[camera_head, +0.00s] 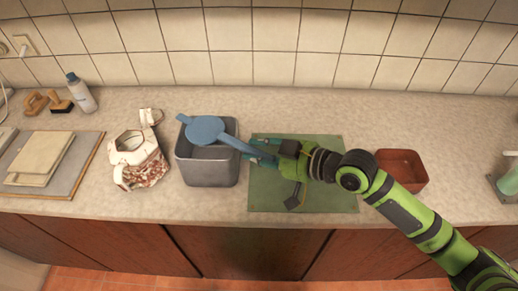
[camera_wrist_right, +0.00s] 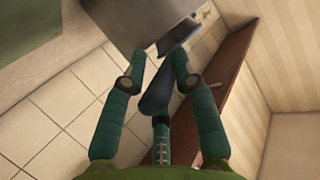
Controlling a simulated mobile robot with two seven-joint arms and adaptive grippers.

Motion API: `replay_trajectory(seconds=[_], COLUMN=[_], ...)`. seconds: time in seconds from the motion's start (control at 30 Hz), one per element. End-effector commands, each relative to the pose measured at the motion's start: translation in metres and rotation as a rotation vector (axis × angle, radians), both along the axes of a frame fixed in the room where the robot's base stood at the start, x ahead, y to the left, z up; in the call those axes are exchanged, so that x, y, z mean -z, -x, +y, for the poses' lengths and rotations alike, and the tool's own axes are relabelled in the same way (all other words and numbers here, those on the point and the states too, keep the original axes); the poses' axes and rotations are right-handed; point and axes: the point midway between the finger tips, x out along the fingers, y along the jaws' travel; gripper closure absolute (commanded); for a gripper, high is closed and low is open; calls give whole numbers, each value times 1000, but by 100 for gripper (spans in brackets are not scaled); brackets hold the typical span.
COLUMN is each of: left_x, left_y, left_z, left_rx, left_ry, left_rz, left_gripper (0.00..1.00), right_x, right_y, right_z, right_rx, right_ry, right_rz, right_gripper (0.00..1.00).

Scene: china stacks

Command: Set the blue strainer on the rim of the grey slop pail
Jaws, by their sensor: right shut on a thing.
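The blue strainer (camera_head: 205,128) is over the back part of the grey slop pail (camera_head: 208,175) in the head view. Its handle (camera_head: 238,145) runs right to my right gripper (camera_head: 262,152). That gripper is shut on the handle, and the dark blue handle (camera_wrist_right: 157,98) also shows between the fingers in the wrist view. I cannot tell whether the strainer touches the rim or hovers just above it. The pail stands upright on the counter, its opening partly covered by the strainer. My left gripper is not in view.
A chipped white-and-red pitcher (camera_head: 138,160) stands close left of the pail. A green mat (camera_head: 300,200) lies under my right gripper, with a red-brown tray (camera_head: 403,168) to its right. A bottle (camera_head: 81,94), brushes (camera_head: 48,103) and a board (camera_head: 75,165) are at left.

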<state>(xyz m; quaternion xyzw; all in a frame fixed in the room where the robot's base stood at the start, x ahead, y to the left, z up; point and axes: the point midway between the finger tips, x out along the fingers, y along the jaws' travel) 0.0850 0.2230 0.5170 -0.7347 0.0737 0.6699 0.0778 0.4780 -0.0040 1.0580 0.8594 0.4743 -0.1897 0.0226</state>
Motion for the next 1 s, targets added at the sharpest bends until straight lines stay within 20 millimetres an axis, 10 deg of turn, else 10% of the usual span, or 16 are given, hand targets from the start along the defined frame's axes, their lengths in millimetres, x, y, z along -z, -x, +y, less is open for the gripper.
replay_trajectory(seconds=[0.23,0.27,0.33,0.73,1.0], left_x=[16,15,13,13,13], left_y=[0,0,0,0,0], left_z=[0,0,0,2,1], left_rx=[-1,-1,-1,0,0], left_ry=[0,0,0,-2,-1], left_rz=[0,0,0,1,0], left_gripper=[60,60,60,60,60], right_x=[20,19,17,17,2], right_y=[0,0,0,2,23], right_z=[0,0,0,-4,-40], right_rx=[-1,-1,-1,1,1], right_ry=[0,-1,-1,2,6], right_rz=[0,0,0,1,0], right_gripper=[100,68,44,44,44])
